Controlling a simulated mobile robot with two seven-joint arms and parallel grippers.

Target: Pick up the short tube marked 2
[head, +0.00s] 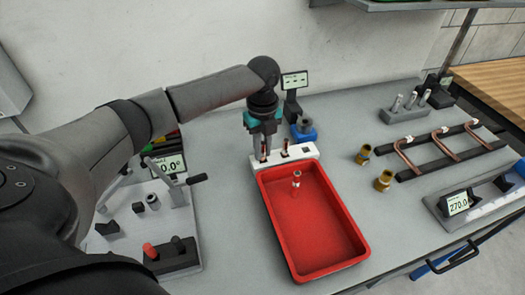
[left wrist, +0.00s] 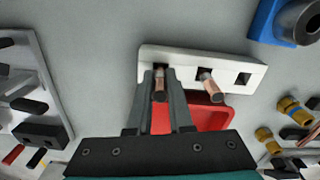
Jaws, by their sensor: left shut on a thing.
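A white rack (head: 298,156) stands behind the red tray; it also shows in the left wrist view (left wrist: 190,60). My left gripper (head: 264,143) points down at the rack's left slot. It is shut on a short copper tube (left wrist: 159,86) there. I cannot tell whether the tube's lower end is still in the slot. A second short copper tube (left wrist: 211,88) stands in the middle slot. The right slot (left wrist: 243,79) is empty. No number can be read on either tube. My right gripper is not in view.
A blue-based device (head: 304,130) and a small display (head: 294,81) stand behind the rack. Brass fittings (head: 384,180) and bent copper tubes on black rails (head: 446,150) lie to the right. A bench fixture (head: 150,215) is at left.

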